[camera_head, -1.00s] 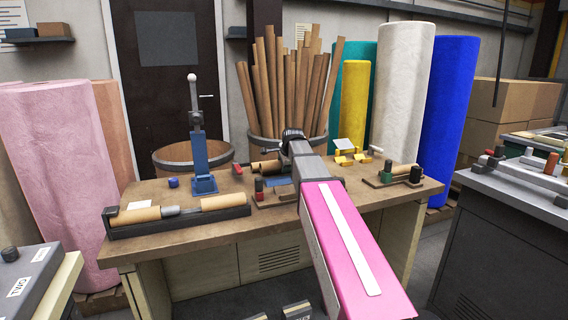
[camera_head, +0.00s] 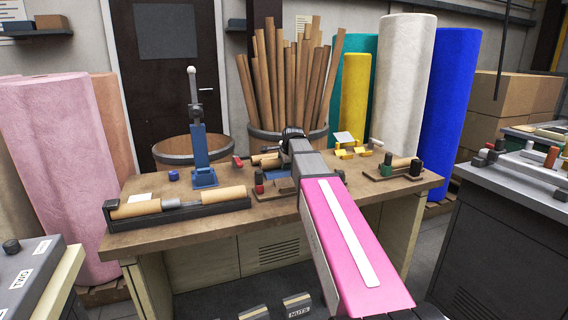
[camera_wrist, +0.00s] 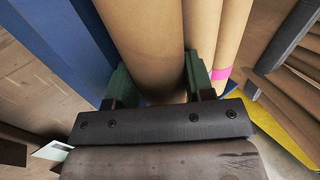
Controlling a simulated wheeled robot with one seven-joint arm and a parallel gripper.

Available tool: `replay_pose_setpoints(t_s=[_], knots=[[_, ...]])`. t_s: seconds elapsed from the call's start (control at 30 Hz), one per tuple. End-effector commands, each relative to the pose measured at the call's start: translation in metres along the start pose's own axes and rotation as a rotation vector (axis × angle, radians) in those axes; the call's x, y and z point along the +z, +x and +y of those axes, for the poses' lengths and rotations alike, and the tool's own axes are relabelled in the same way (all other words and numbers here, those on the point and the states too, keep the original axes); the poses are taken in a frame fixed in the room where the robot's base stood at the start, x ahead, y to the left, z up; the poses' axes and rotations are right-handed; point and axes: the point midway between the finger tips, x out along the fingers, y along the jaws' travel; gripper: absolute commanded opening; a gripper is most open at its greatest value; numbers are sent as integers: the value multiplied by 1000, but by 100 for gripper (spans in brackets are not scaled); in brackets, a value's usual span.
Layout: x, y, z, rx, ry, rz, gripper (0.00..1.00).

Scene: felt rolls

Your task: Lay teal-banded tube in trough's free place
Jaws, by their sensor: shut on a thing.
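My gripper (camera_wrist: 152,82) is shut on a tan tube (camera_wrist: 140,35), with its green fingers on either side. No teal band shows on the visible part of this tube. Beside it lie more tan tubes, one with a pink band (camera_wrist: 222,73). A blue surface (camera_wrist: 55,45) is on the other side of the held tube. In the head view my arm hides the gripper. A tan tube end (camera_head: 266,160) shows just left of the arm at the back of the bench.
The bench (camera_head: 190,240) carries a long dark tray (camera_head: 225,205) with tan rolls at left and a blue upright tool (camera_head: 203,155) behind it. A small rack with a green post (camera_head: 387,160) and a yellow stand (camera_head: 350,152) are right of my arm. Tall tubes fill a barrel (camera_head: 290,138) behind.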

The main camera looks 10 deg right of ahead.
Motion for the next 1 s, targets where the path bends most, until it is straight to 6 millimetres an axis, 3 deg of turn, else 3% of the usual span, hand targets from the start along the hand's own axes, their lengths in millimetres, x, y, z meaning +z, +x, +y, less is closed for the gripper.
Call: replay_pose_setpoints(t_s=[0.07, 0.1, 0.17, 0.2, 1.0], knots=[[0, 0, 0, 1, 0, 0, 10], [0, 0, 0, 2, 0, 0, 58], [0, 0, 1, 3, 0, 0, 75], [0, 0, 1, 4, 0, -1, 78], [0, 1, 6, 11, -1, 1, 71]])
